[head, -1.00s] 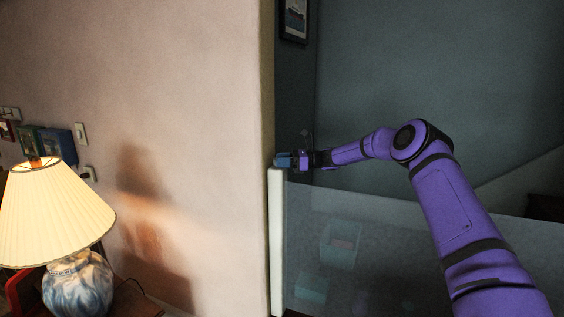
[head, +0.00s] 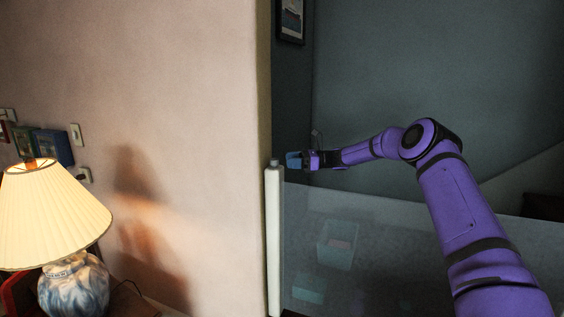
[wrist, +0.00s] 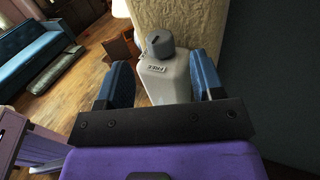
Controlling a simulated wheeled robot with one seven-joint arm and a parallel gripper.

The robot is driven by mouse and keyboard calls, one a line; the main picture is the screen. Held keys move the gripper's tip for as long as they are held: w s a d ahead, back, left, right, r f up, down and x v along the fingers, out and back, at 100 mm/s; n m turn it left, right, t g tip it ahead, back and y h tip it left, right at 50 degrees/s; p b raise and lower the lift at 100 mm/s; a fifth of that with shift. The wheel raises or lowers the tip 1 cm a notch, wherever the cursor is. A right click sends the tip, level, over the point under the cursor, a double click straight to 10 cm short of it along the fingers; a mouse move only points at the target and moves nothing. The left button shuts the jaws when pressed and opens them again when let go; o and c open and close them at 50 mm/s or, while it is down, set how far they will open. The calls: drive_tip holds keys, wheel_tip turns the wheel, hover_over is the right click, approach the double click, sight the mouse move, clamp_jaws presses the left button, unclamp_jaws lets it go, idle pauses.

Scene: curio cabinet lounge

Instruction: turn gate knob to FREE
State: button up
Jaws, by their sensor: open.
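The gate knob (wrist: 160,43) is a grey round cap on top of the white gate post (wrist: 166,77), with a dark mark on its top. A small label (wrist: 155,69) on the post beside it appears to read FREE. In the head view the knob (head: 274,162) tops the tall white post (head: 273,235) at the wall's edge. My gripper (wrist: 163,80) is open, its blue fingers apart and empty. In the head view my gripper (head: 290,160) is just right of the knob, with a small gap, not touching it.
A translucent gate panel (head: 420,250) stretches right from the post, with bins (head: 338,245) behind it. The wall end (head: 264,90) rises close beside the post. A lit lamp (head: 55,215) stands at left. The wrist view shows a blue sofa (wrist: 35,55) and wooden floor.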

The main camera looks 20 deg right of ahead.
drive_tip(key=v, duration=0.6)
drive_tip(key=shift+a, duration=0.1)
drive_tip(key=s+a+r+n+g+h, duration=0.3)
drive_tip(key=s+a+r+n+h, duration=0.25)
drive_tip(key=s+a+r, duration=0.3)
drive_tip(key=s+a+r+n+h, duration=0.2)
drive_tip(key=s+r+n+h, duration=0.1)
drive_tip(key=s, duration=0.6)
drive_tip(key=s+a+r+n+h, duration=0.2)
drive_tip(key=s+r+n, duration=0.15)
drive_tip(key=s, duration=0.45)
drive_tip(key=s+d+n+t+h, duration=0.1)
drive_tip(key=s+d+n+h, duration=0.1)
drive_tip(key=s, duration=0.9)
drive_tip(key=s+d+n+t+h, duration=0.1)
drive_tip(key=s+d+n+h, duration=0.1)
drive_tip(key=s, duration=1)
drive_tip(key=s+d+n+t+h, duration=0.2)
drive_tip(key=s+d+n+h, duration=0.1)
drive_tip(key=s, duration=0.9)
drive_tip(key=shift+d+f+n, duration=0.45)
drive_tip(key=shift+n, duration=0.35)
